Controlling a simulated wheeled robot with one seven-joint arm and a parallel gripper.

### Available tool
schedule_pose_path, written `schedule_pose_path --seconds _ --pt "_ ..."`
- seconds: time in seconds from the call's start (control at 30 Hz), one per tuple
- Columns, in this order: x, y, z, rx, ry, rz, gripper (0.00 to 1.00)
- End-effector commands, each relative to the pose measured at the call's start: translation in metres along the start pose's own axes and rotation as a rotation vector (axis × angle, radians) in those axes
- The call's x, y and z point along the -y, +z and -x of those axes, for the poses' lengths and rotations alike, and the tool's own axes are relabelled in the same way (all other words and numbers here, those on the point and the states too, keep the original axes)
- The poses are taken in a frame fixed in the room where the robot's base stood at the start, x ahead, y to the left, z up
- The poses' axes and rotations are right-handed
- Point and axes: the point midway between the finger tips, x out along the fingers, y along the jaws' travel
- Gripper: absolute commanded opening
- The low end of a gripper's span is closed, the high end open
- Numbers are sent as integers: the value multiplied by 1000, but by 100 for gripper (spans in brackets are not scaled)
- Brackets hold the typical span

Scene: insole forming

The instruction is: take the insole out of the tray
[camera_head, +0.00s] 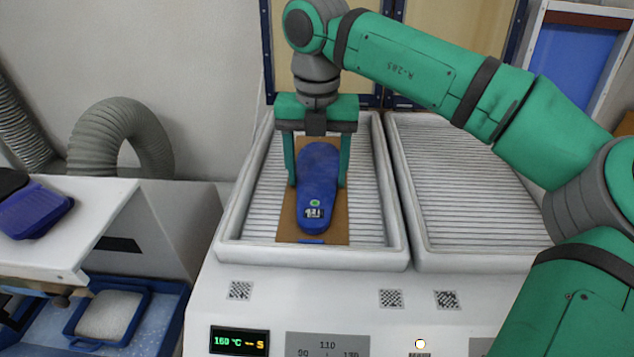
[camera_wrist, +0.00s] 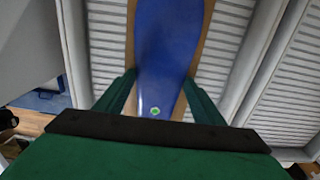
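A long blue insole (camera_head: 318,185) with a small green dot and a printed label lies on a brown board (camera_head: 288,222) in the left white, ribbed tray (camera_head: 255,255). My gripper (camera_head: 317,185) points down over the insole, with one finger on each side of it. The fingers are spread wide and look open, with narrow gaps beside the insole in the head view. In the wrist view the insole (camera_wrist: 165,50) runs between the two fingertips (camera_wrist: 161,76). Whether either finger touches its edge is hard to tell there.
An empty ribbed tray (camera_head: 465,195) adjoins on the right. A display reading 160 °C (camera_head: 240,342) is on the front panel. A white table (camera_head: 55,240) with a dark blue item (camera_head: 35,208) stands left, with a blue bin (camera_head: 110,315) below. A grey hose (camera_head: 115,125) curves behind.

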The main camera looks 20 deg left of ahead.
Motion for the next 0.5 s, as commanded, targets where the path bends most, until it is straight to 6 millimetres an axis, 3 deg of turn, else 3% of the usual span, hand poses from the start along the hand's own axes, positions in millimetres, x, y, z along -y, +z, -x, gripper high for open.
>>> schedule_pose_path --seconds 0.37,0.5 --pt "0 0 1 0 0 0 41" --pt "0 0 10 1 0 -1 41"
